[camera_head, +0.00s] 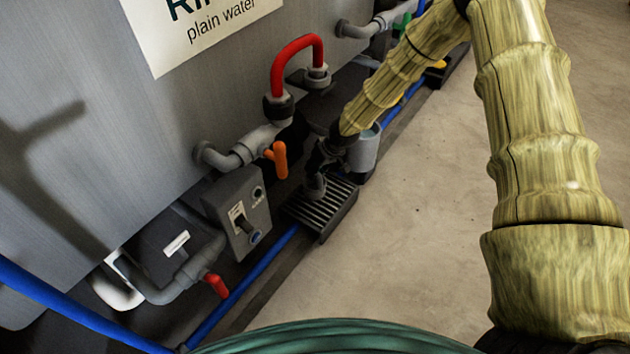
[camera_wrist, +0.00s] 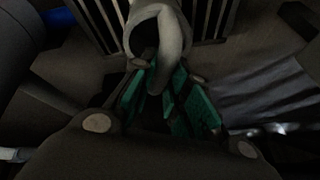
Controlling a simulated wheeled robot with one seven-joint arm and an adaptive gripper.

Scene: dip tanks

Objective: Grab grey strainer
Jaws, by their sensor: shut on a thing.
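The grey strainer (camera_wrist: 172,42) is a pale, tube-like piece with an open round end and a bent arm, at the top middle of the wrist view. My gripper (camera_wrist: 163,84) has green finger pads closed around its lower arm. Whether the strainer touches the grate I cannot tell. The gripped part is partly hidden by the pads.
A grey tank (camera_head: 150,110) stands on the left. A control box (camera_head: 238,210), an orange handle (camera_head: 279,159) and a red hose (camera_head: 296,50) are close by. A pale bucket (camera_head: 365,150) stands just beyond my gripper. Bare floor (camera_head: 410,240) lies right of the grate.

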